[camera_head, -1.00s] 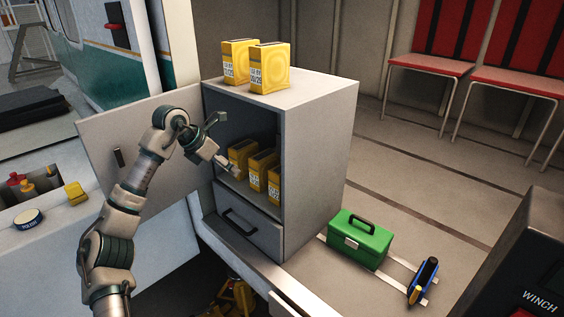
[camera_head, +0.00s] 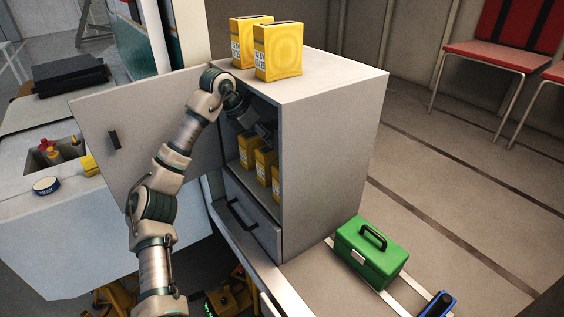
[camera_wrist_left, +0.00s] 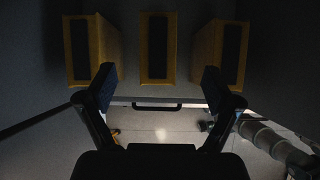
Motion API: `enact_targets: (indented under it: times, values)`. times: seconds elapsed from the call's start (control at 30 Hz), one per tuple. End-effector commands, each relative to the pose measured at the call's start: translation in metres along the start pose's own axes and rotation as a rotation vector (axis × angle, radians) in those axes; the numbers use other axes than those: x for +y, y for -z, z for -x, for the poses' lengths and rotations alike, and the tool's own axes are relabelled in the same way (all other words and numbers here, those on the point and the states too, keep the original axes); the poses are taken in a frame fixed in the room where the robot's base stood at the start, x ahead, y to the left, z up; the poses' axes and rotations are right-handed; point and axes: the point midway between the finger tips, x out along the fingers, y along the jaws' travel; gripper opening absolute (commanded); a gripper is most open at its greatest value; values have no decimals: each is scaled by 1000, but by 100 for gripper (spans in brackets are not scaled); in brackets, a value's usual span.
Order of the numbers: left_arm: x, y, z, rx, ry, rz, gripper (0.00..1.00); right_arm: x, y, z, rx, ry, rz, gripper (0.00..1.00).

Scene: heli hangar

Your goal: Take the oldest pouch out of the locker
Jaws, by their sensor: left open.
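The grey locker (camera_head: 335,130) stands with its door (camera_head: 150,125) swung open to the left. Three yellow pouches stand upright in a row on its shelf: a near-left pouch (camera_head: 246,152), a middle pouch (camera_head: 263,163) and a right pouch (camera_head: 276,180). Their white date labels are too small to read. My left gripper (camera_head: 262,132) is inside the locker's upper part, open and empty, above the row. In the left wrist view its fingers are spread, with the middle pouch (camera_wrist_left: 158,45) ahead between them. My right gripper is not in view.
Two more yellow pouches, a rear one (camera_head: 241,30) and a front one (camera_head: 282,55), stand on the locker top. A drawer (camera_head: 250,218) is below the shelf. A green case (camera_head: 368,255) is on the floor at right. The side walls and top limit room.

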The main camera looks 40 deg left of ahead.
Motion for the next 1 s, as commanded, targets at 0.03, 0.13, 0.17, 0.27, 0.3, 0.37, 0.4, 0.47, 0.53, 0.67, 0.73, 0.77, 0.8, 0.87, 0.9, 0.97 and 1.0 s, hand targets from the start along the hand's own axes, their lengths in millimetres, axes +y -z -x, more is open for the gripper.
enact_targets:
  times: [0.03, 0.13, 0.17, 0.27, 0.3, 0.37, 0.4, 0.47, 0.53, 0.67, 0.73, 0.77, 0.8, 0.87, 0.9, 0.97, 1.0]
  values:
    - [2, 3, -12, 5, 2, 3, 90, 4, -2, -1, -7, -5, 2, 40]
    - [3, 3, -32, 5, 3, 4, 90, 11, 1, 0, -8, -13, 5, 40]
    - [4, 4, -38, 5, 3, 4, 90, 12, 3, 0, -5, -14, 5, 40]
    - [4, 3, -52, 4, 3, 4, 90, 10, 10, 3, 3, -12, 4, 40]
    - [4, 2, -55, 3, 3, 4, 90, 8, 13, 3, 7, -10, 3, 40]
    - [2, 2, -59, 4, 2, 4, 90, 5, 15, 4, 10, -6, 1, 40]
    - [1, 2, -61, 4, 1, 4, 90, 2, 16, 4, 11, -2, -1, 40]
    - [-1, 2, -68, 5, 0, 3, 90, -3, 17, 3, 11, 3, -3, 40]
    - [-6, 1, -78, 7, -1, 0, 90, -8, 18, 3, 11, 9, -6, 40]
    - [-11, 0, -98, 7, -2, 1, 90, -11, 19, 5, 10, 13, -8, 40]
    - [-11, 0, -106, 6, -2, 2, 90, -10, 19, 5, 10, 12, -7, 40]
    - [-10, 0, -108, 6, -1, 2, 90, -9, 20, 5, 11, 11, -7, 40]
    - [-10, 1, -110, 5, -1, 2, 90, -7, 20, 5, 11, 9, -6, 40]
    - [-8, 1, -111, 4, 0, 3, 90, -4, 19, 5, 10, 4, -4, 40]
    - [-8, 2, -111, 3, 1, 3, 90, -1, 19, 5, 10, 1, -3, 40]
    - [-6, 3, -110, 3, 1, 3, 90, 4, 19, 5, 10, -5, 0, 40]
    - [-6, 3, -110, 2, 1, 3, 90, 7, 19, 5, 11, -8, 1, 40]
